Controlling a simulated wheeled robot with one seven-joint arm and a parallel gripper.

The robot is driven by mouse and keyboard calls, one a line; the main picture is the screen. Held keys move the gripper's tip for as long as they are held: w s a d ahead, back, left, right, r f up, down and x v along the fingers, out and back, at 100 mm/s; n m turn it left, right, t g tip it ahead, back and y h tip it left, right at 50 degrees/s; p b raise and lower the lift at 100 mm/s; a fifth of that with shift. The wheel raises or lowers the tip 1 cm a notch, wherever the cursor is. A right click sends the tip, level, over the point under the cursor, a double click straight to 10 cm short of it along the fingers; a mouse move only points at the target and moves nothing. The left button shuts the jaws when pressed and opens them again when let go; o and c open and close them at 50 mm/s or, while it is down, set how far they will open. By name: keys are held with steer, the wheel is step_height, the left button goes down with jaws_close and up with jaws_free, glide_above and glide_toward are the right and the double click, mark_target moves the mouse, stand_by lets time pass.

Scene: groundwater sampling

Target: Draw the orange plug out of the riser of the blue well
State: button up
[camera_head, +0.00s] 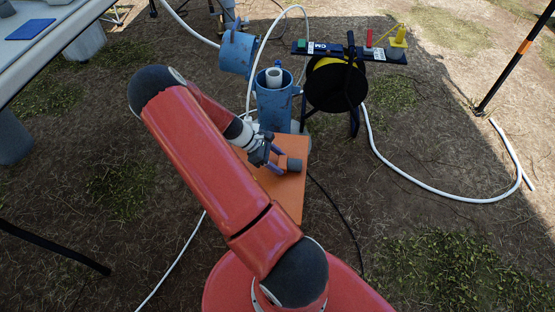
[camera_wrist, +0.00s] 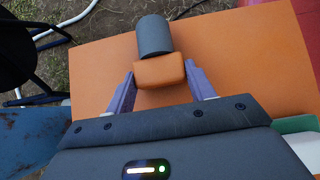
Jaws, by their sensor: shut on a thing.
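My gripper (camera_head: 277,158) is shut on the orange plug (camera_head: 283,161), which has an orange head and a grey cylindrical body. In the wrist view both fingers flank the orange head (camera_wrist: 160,72), and the grey body (camera_wrist: 154,35) points away from the gripper. The plug is clear of the riser and shows over an orange panel (camera_head: 290,202). The blue well (camera_head: 274,108) stands beyond the gripper. Its white riser (camera_head: 273,77) shows with an open top inside the blue casing. The gap between plug and panel cannot be told.
The well's blue lid (camera_head: 238,52) is swung open at its left. A black reel (camera_head: 335,88) stands right of the well under a dark shelf (camera_head: 352,54) with small items. White hose (camera_head: 430,194) lies on the ground at right. A table (camera_head: 50,38) stands at upper left.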

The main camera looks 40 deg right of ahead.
steer(key=shift+f, duration=0.1)
stand_by(0.3)
steer(key=o, duration=0.9)
steer(key=shift+o, duration=0.2)
steer(key=v, duration=0.8)
